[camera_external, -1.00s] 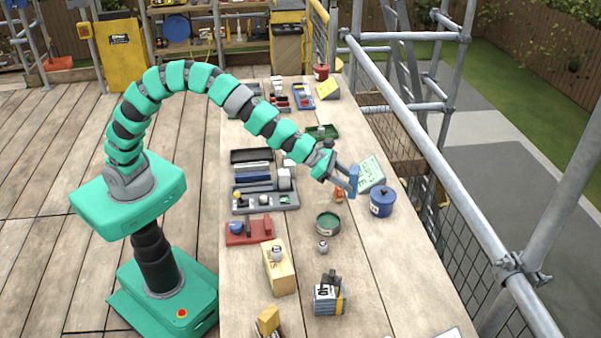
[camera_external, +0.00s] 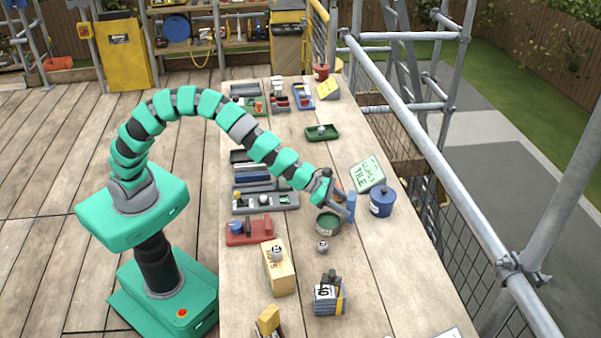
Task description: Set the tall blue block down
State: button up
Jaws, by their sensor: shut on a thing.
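The tall blue block (camera_external: 351,205) is upright between the jaws of my gripper (camera_external: 344,211). My gripper is shut on it, over the middle of the long wooden table (camera_external: 375,270). The block is just right of a round green tin (camera_external: 328,225) and left of a blue lidded pot (camera_external: 381,203), apart from the pot. I cannot tell whether the block's lower end touches the table. The fingers hide part of the block and overlap the tin's upper edge in the picture.
A sign board (camera_external: 367,173) lies behind the block. A small grey ball-like item (camera_external: 322,247) is in front of the tin. Trays stand along the left side, including a red one (camera_external: 250,232). A metal rail (camera_external: 440,165) runs along the right. Bare table lies in front of the pot.

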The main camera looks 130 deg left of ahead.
jog(key=shift+f, duration=0.3)
jog(key=shift+f+b, duration=0.25)
jog(key=shift+b, duration=0.15)
jog(key=o, duration=1.1)
jog(key=shift+c, duration=0.2)
jog(key=shift+r, duration=0.15)
jog(key=shift+s+r+p, duration=0.1)
jog(key=shift+r+p, duration=0.45)
jog(key=shift+r, duration=0.15)
jog(key=shift+s+d, duration=0.2)
jog(key=shift+s, duration=0.1)
jog(key=p+v, duration=0.1)
jog(key=v, duration=1)
